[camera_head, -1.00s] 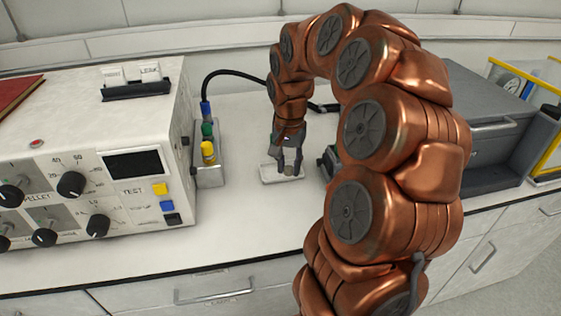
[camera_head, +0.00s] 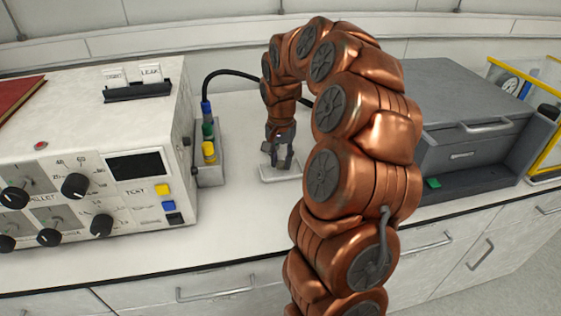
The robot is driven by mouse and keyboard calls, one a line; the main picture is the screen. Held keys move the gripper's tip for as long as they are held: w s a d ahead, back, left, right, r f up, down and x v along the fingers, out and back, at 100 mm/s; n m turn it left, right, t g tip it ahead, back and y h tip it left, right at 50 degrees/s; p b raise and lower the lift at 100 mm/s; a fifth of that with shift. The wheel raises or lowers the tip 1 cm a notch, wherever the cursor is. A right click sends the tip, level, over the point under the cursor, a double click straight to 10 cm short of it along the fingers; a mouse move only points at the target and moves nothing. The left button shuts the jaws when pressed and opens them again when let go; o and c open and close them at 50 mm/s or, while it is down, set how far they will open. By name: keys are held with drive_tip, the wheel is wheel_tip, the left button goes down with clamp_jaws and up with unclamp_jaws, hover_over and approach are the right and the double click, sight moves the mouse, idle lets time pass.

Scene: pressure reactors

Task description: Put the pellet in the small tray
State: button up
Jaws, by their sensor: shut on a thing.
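The small tray (camera_head: 283,178) is white and shallow and lies on the white bench, right of the connector block. My gripper (camera_head: 278,164) points down just above the tray, its dark fingertips over the tray's back part. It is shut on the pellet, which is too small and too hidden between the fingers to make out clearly. I cannot tell whether the pellet touches the tray floor.
A metal block with blue, green and yellow connectors (camera_head: 208,152) stands close left of the tray, with a black cable. A control console (camera_head: 95,150) fills the left. A grey cabinet (camera_head: 470,125) stands at right. The bench in front of the tray is clear.

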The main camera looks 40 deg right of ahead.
drive_tip(key=shift+f, duration=0.6)
drive_tip(key=shift+f, duration=0.2)
drive_tip(key=o, duration=0.8)
drive_tip(key=shift+o, duration=0.2)
drive_tip(key=shift+r, duration=0.1)
